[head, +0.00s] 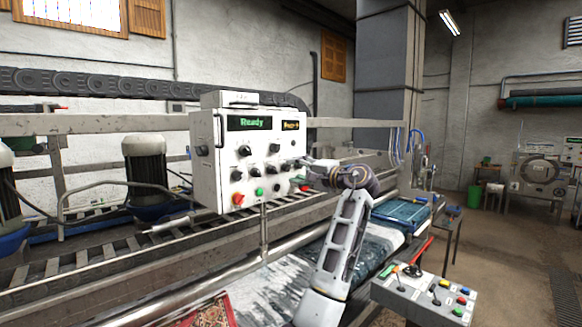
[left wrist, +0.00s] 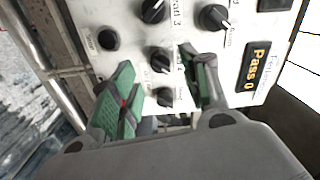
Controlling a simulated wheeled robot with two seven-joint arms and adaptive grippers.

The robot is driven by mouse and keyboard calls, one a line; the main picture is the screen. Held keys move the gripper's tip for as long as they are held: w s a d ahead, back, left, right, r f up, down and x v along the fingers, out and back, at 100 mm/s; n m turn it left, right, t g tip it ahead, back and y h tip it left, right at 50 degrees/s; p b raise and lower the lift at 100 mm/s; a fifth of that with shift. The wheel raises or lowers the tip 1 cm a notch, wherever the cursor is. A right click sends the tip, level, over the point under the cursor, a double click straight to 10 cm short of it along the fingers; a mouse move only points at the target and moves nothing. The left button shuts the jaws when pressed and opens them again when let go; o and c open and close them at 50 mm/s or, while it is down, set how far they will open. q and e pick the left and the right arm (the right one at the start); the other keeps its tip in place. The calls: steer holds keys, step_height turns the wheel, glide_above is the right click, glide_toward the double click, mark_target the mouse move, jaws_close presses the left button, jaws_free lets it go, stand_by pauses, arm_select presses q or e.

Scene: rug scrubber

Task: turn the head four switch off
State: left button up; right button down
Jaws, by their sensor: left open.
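The white control panel (head: 215,178) stands over the machine, with a green "Ready" display and several black knobs. In the left wrist view the panel looks turned on its side. A black knob (left wrist: 158,60) there has a partly hidden label that seems to end in 4, beside the knob labelled 3 (left wrist: 153,10). My left gripper (left wrist: 156,62) is open, its green-padded fingers spread to either side of the knob by the 4. I cannot tell whether they touch it. In the head view the left gripper (head: 297,163) is at the panel's right side and hides part of it. My right gripper is not in view.
Another black knob (left wrist: 165,97) lies close between the fingers. A larger knob (left wrist: 213,18) and an amber "Pass 0" display (left wrist: 257,67) are nearby. A lever box (head: 425,293) stands at the lower right. Open floor lies at the right.

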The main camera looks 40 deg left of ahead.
mark_target(290, 169)
arm_select(q)
steer(key=shift+w+a+p, duration=0.15)
steer(key=shift+a+p, duration=0.25)
steer(key=shift+a, duration=1.35)
jaws_close()
